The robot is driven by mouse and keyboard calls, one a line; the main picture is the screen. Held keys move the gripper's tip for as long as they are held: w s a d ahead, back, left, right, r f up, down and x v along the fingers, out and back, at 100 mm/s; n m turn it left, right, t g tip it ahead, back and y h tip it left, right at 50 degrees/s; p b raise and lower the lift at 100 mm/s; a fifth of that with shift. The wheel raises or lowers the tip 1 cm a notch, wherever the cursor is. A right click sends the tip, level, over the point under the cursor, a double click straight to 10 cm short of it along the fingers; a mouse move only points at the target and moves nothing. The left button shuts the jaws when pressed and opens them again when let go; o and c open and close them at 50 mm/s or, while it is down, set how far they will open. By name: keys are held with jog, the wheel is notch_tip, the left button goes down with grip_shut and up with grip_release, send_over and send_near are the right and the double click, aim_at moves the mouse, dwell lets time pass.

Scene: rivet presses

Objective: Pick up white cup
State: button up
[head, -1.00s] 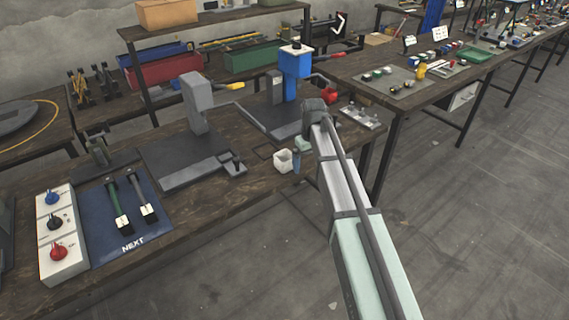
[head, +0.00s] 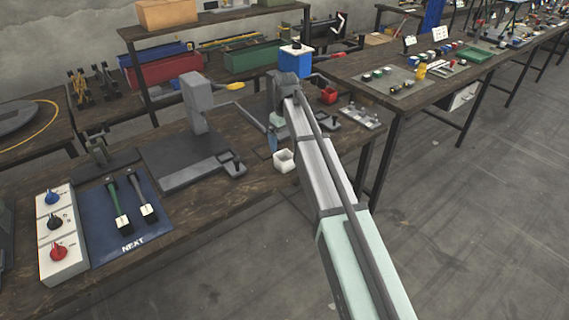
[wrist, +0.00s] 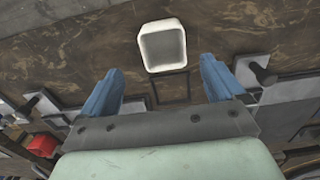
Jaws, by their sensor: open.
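The white cup (head: 284,160) is a small, square, open-topped cup standing upright on the dark wooden bench near its front edge. In the wrist view the white cup (wrist: 163,46) is at the top centre, with its open mouth showing. My gripper (wrist: 160,84) has its two blue fingers spread apart with nothing between them. The cup lies beyond the fingertips, roughly in line with the gap, and is not touched.
A grey press (head: 196,108) stands left of the cup and a blue-topped press (head: 296,60) stands behind my arm. A red box (head: 329,95) and a metal plate with pegs (head: 360,117) are to the right. Bare bench lies around the cup.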

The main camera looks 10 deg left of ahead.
aim_at(285, 156)
jog(key=shift+s+a+f, duration=0.1)
jog(key=shift+s+f, duration=0.05)
jog(key=shift+f, duration=1.6)
jog(key=shift+s+f, duration=0.15)
jog(key=shift+f, duration=1.6)
jog(key=shift+c, duration=0.4)
